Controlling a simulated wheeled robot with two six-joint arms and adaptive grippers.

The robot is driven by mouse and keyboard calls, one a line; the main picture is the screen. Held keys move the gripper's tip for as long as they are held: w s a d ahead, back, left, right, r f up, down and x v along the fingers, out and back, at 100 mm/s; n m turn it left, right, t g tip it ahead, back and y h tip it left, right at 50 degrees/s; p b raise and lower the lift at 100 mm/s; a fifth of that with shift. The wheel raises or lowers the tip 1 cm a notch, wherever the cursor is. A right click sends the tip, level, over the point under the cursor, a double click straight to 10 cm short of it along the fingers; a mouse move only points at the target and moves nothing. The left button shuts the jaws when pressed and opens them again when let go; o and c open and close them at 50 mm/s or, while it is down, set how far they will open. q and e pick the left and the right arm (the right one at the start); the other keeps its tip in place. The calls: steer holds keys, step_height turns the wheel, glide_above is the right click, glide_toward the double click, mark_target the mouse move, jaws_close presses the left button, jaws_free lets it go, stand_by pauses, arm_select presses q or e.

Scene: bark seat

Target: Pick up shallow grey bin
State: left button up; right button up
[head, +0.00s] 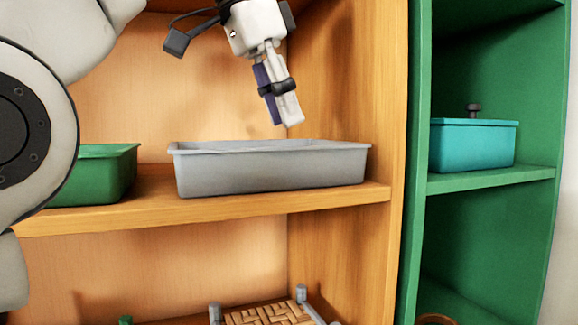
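The shallow grey bin (270,172) sits upright on the middle shelf of the wooden unit in the head view, near that unit's right side wall. Its rim faces up; most of its inside is hidden by the low viewing angle. My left gripper (284,120) hangs above the bin, pointing down, with its tips a little above the rim and apart from it. The fingers look close together from this side, and I cannot tell if they are open or shut. No bin wall is between them. My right gripper is not in view.
A green bin (108,173) stands left of the grey bin, partly behind my arm. A teal box (473,145) with a dark knob sits in the green shelf unit (490,183) at right. A woven-top item (268,314) stands below. The wooden side wall (352,80) is close right.

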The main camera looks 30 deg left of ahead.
mark_target(300, 185)
arm_select(q)
steer(key=b+x, duration=0.4)
steer(key=x, duration=0.3)
steer(key=shift+s+f, duration=0.1)
steer(key=shift+f, duration=0.35)
steer(key=shift+c, duration=0.3)
jaws_close()
